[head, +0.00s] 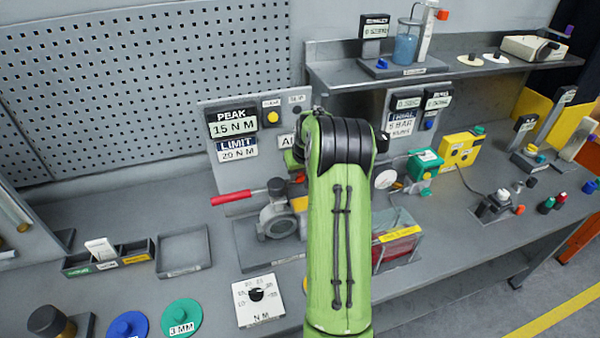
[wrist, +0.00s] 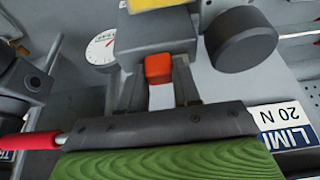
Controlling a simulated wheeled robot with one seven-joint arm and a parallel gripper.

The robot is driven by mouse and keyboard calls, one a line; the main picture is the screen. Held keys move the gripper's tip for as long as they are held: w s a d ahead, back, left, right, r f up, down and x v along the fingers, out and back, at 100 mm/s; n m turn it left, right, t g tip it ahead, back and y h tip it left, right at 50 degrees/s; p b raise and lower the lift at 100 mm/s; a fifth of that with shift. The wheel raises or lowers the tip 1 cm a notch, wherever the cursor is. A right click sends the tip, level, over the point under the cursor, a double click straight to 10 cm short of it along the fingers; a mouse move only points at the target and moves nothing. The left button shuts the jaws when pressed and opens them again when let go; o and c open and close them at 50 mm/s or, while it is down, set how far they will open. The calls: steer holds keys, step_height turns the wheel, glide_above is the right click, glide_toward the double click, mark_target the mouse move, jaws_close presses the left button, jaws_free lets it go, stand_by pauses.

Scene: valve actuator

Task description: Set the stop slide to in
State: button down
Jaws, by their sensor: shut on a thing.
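In the wrist view a small orange-red block (wrist: 158,68), which looks like the knob of the stop slide, sits against a dark grey housing (wrist: 150,36). My gripper (wrist: 158,82) has one finger on each side of the block and is shut on it. No in or out marking for the slide can be read. In the head view my green arm covers the gripper and most of the actuator, so the slide's position cannot be told there.
A red-handled lever (head: 238,197) on a grey valve body (head: 278,218) lies left of my arm; its handle (wrist: 28,143) also shows in the wrist view. The PEAK and LIMIT panel (head: 232,165) stands behind. A clear bin (head: 397,240) stands right of the arm.

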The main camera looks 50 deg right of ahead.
steer(key=shift+w+a+f+b, duration=0.1)
steer(key=shift+w+a+b, duration=0.1)
steer(key=shift+b, duration=0.2)
steer(key=shift+a, duration=0.25)
steer(key=c, duration=0.8)
jaws_free()
steer(key=shift+d, duration=0.15)
steer(key=d+v, duration=0.1)
steer(key=v, duration=1.5)
steer(key=s+a+f+n+t+y+b, duration=0.1)
steer(key=a+f+b, duration=0.3)
steer(key=a, duration=0.4)
steer(key=s+a+f+n+t+b, duration=0.3)
steer(key=a+b, duration=0.3)
steer(key=a, duration=0.3)
steer(key=s+a+f+n+t+y+b, duration=0.1)
steer(key=s+a+f+n+t+b, duration=0.1)
steer(key=a+f+b, duration=0.4)
steer(key=s+a, duration=0.1)
steer(key=a, duration=0.2)
steer(key=shift+s+a+t+y, duration=0.2)
steer(key=shift+s+t+y, duration=0.1)
